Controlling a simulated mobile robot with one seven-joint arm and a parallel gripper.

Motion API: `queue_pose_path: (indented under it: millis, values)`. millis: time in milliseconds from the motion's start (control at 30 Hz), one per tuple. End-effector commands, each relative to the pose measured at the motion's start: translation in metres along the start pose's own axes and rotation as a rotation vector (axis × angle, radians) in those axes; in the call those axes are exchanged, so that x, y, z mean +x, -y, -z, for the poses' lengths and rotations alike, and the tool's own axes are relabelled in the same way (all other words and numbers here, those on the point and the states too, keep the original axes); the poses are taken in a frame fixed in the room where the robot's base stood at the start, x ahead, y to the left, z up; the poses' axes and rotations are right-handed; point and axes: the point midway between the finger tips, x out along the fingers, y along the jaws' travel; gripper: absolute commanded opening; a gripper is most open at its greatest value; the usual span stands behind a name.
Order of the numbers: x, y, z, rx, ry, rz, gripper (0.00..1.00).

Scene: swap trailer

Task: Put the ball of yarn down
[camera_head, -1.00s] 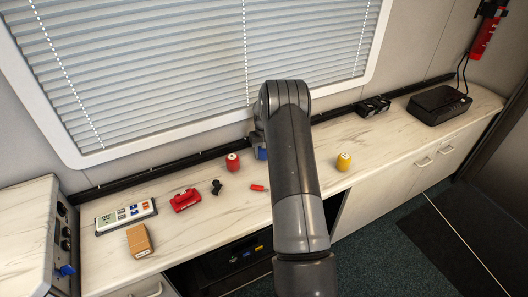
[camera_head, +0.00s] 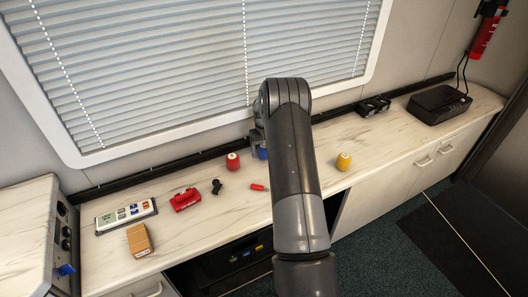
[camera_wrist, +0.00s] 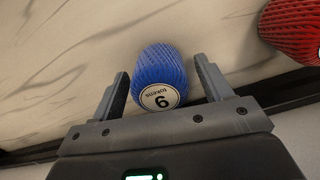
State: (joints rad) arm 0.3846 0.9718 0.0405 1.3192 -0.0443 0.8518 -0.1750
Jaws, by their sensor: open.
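A blue ball of yarn (camera_wrist: 158,75) with a round white label marked 6 or 9 rests on the marble-patterned counter in the wrist view. My gripper (camera_wrist: 160,80) is open around it, with one finger on each side and a gap showing at both. My gripper (camera_head: 257,140) shows only in part there.
A red yarn ball (camera_head: 233,162) stands to the left, also in the wrist view (camera_wrist: 294,28). A yellow yarn ball (camera_head: 344,161) stands to the right.

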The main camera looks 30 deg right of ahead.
Motion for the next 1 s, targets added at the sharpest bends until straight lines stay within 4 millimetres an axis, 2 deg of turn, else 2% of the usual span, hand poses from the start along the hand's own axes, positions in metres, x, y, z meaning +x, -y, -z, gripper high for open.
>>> queue_pose_path:
  millis: [400,667,767,867,1000]
  values:
    - [-0.086,0.0,0.0,0.0,-0.004,-0.001,0.72]
    - [-0.114,0.001,-0.001,-0.001,-0.003,-0.001,0.72]
    - [-0.131,0.009,-0.005,-0.006,-0.015,-0.004,0.72]
    - [-0.161,0.023,-0.015,-0.016,-0.038,-0.009,0.72]
    - [-0.213,0.048,-0.041,-0.031,-0.082,-0.018,0.72]
